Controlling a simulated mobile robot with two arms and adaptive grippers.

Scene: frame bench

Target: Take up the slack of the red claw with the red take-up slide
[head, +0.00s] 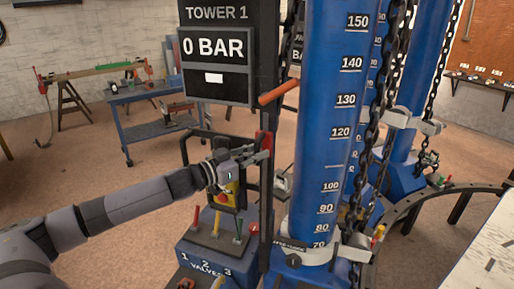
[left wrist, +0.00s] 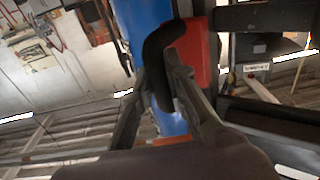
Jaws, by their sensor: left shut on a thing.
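The red take-up slide (head: 264,143) shows as a small red block on the dark upright left of the blue tower. It also shows as a red block (left wrist: 204,52) in the left wrist view. My left gripper (head: 257,157) is at this block, its fingers closed around a dark bent handle (left wrist: 158,62) in front of the red part. A grey claw (head: 352,249) sits low on the blue tower beside a hanging chain. I cannot tell which claw is the red one. My right gripper is not in view.
Below my gripper is a valve box (head: 205,254) with coloured levers. A black sign reads 0 BAR (head: 216,68). A blue cart (head: 150,97) stands behind.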

